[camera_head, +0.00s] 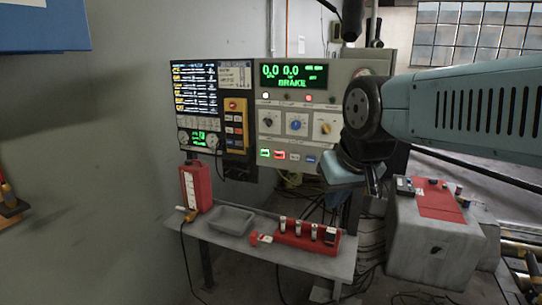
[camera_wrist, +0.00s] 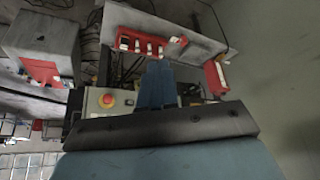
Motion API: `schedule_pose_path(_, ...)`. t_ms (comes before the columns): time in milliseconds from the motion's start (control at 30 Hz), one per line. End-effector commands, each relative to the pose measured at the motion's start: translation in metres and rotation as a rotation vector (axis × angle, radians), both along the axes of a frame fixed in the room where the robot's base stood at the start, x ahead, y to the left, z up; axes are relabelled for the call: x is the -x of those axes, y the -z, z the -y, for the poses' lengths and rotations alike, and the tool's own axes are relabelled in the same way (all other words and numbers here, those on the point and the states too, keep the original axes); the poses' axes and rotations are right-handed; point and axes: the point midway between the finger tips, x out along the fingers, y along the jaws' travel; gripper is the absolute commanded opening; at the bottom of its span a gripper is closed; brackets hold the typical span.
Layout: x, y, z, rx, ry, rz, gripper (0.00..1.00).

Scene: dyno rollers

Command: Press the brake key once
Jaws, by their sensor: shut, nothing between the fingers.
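The grey control panel (camera_head: 340,100) stands at the back, its green display (camera_head: 293,75) reading "0.0 0.0" and "BRAKE". A row of small keys runs along its lower edge: a green key (camera_head: 265,153), a red key (camera_head: 280,155), a pale key (camera_head: 295,157) and a blue key (camera_head: 310,159). Their labels are too small to read, so I cannot tell which is the brake key. My gripper (camera_head: 374,190) is shut and empty, right of and below the key row, apart from it. In the wrist view its blue fingers (camera_wrist: 157,85) are together; the keys do not show there.
A bench (camera_head: 270,254) below the panel holds a red bottle (camera_head: 195,187), a grey tray (camera_head: 232,219) and a red rack (camera_head: 308,238). A grey box with a red top (camera_head: 440,200) stands right. A red emergency button (camera_wrist: 107,100) shows in the wrist view.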

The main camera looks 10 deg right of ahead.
Motion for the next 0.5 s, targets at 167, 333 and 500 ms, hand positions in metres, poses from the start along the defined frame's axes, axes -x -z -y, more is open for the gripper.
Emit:
schedule_pose_path(167,-0.002,0.0,0.0,-0.001,0.002,0.002,0.0)
schedule_pose_path(333,-0.028,-0.001,-0.001,-0.017,0.038,0.046,0.0)
schedule_pose_path(500,-0.09,-0.001,0.0,-0.064,0.111,0.158,0.0)
